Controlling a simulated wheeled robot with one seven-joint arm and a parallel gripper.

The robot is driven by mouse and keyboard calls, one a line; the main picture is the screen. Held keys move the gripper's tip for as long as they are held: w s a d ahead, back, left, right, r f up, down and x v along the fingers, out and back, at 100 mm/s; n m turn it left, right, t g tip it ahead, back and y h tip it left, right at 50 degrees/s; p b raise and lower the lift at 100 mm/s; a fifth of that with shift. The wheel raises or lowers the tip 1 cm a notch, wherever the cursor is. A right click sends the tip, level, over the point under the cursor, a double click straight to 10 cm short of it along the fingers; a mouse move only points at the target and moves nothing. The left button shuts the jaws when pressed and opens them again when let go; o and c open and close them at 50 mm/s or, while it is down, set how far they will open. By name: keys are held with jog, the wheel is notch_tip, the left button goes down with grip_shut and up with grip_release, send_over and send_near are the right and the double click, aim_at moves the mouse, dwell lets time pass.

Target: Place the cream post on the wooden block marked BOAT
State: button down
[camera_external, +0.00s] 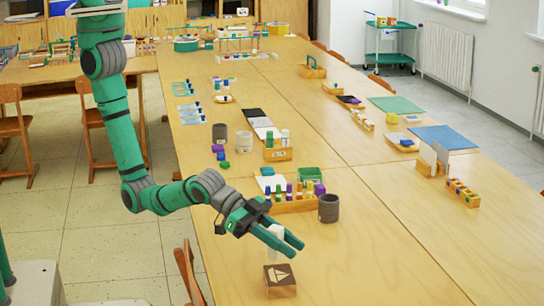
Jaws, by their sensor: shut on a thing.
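The wooden block (280,281) stands near the front of the long table, with a white sailboat mark on its top face. My gripper (296,246) is above and just behind the block, its green fingers pointing right and toward the front. It is shut on the cream post (277,230), which looks upright between the fingers. The fingers hide part of the post. Its lower end shows below them, close to the block's back edge. I cannot tell whether it touches the block or table.
A wooden rack (290,206) of colored pieces and a grey cup (329,208) stand just behind my gripper. A green box (311,176) is farther back. The table (375,270) is clear to the right of the block. A chair (188,275) is at the left edge.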

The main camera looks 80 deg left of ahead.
jog(key=shift+w+d+f, duration=0.4)
jog(key=shift+f, duration=1.85)
jog(key=shift+f, duration=0.1)
jog(key=c, duration=1.5)
grip_release()
jog(key=shift+f, duration=0.1)
jog(key=shift+o, duration=0.2)
jog(key=shift+r, duration=0.2)
jog(key=v, duration=1.2)
jog(key=shift+f, duration=0.15)
